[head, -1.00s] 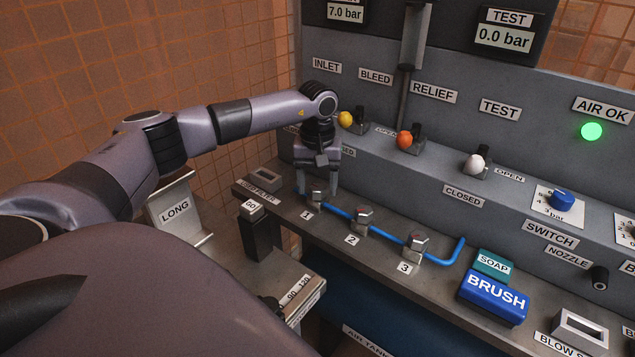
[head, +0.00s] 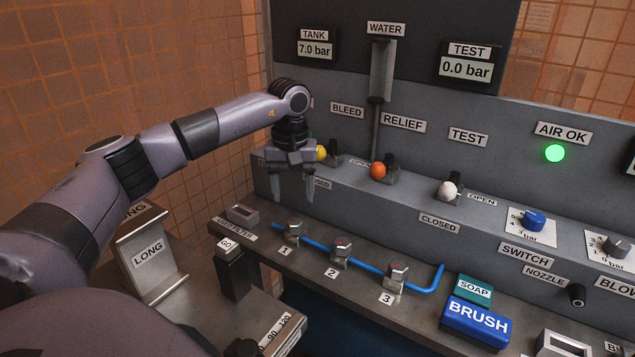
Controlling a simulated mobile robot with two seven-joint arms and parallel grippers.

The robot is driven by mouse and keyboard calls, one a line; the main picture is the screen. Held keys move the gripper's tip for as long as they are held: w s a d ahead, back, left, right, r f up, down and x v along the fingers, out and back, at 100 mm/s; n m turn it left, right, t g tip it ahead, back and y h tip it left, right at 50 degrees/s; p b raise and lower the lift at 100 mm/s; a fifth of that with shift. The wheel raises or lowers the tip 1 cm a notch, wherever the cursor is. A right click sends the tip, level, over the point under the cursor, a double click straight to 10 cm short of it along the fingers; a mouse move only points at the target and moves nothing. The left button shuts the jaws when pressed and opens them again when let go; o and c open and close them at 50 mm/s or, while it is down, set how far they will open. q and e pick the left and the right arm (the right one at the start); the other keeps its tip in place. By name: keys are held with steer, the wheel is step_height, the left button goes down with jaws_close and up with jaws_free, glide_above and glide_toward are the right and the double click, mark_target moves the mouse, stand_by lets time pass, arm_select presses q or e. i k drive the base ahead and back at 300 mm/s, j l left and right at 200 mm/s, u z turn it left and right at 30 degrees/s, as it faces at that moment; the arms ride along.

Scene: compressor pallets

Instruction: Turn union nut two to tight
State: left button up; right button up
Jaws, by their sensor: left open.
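Union nut two (head: 341,249) is a silver hex nut on the blue pipe (head: 316,245), behind the label 2. Nut one (head: 293,227) is to its left and nut three (head: 396,275) to its right, on the same pipe. My left gripper (head: 294,193) points down, open and empty. It hangs above and behind nut one, up and to the left of nut two, touching neither as far as I can tell. My right gripper is not in view.
A yellow knob (head: 321,153), an orange knob (head: 378,170) and a white knob (head: 448,191) stick out along the ledge. The blue brush (head: 476,325) and green soap (head: 474,289) lie right of the pipe. A green light (head: 554,153) glows.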

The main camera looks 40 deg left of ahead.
mark_target(343, 246)
steer(key=k+l, duration=0.2)
steer(key=l, duration=0.2)
steer(key=k+l, duration=0.2)
steer(key=l, duration=0.2)
steer(key=k+l, duration=0.2)
steer(key=l, duration=0.2)
